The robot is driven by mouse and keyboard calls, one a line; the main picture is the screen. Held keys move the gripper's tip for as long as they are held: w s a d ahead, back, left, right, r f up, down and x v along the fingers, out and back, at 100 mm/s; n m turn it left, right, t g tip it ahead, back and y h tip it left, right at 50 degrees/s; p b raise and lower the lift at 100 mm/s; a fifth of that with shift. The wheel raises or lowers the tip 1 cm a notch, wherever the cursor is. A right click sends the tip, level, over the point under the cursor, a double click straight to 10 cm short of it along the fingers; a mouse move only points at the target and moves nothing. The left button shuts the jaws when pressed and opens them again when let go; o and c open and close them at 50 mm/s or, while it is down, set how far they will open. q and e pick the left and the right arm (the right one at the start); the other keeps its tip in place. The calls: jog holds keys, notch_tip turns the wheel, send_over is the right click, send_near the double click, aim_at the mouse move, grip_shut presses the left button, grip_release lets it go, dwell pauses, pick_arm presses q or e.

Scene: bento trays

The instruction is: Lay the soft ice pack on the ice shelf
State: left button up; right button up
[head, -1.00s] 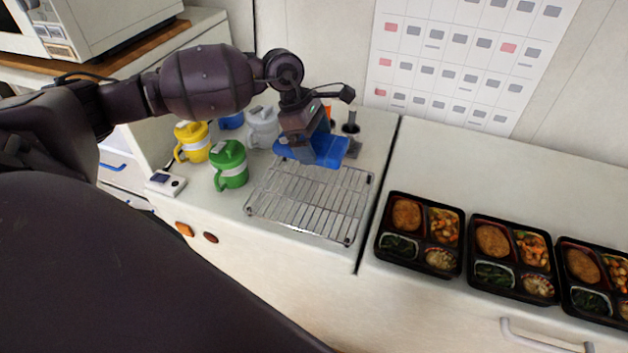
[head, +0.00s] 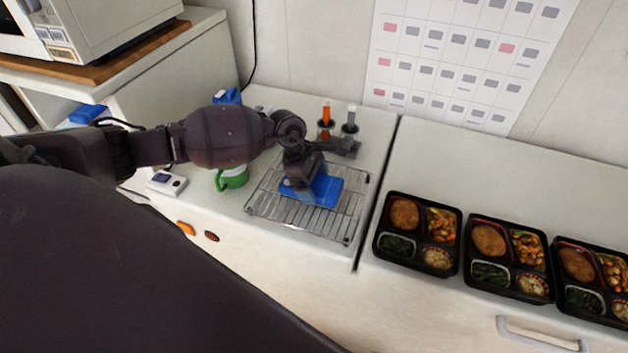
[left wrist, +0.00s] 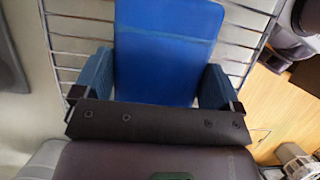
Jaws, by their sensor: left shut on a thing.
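My left gripper (head: 303,184) is shut on the soft ice pack (head: 326,193), a flat blue slab. The gripper and pack are over the middle of the ice shelf (head: 330,226), a silver wire rack on the counter. In the left wrist view the pack (left wrist: 168,48) lies flat between the two fingers (left wrist: 157,85), with the rack's bars (left wrist: 65,48) beside and behind it. I cannot tell whether the pack touches the wires. My right gripper is not in view.
A green mug (head: 233,180), partly hidden by my left arm, and a small white device (head: 167,182) stand left of the rack. Orange (head: 326,113) and grey-topped (head: 351,117) items stand behind it. Several filled bento trays (head: 418,232) sit on the right counter.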

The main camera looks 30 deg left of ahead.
pick_arm(q)
jog(key=shift+f, duration=0.1)
jog(key=o, duration=0.8)
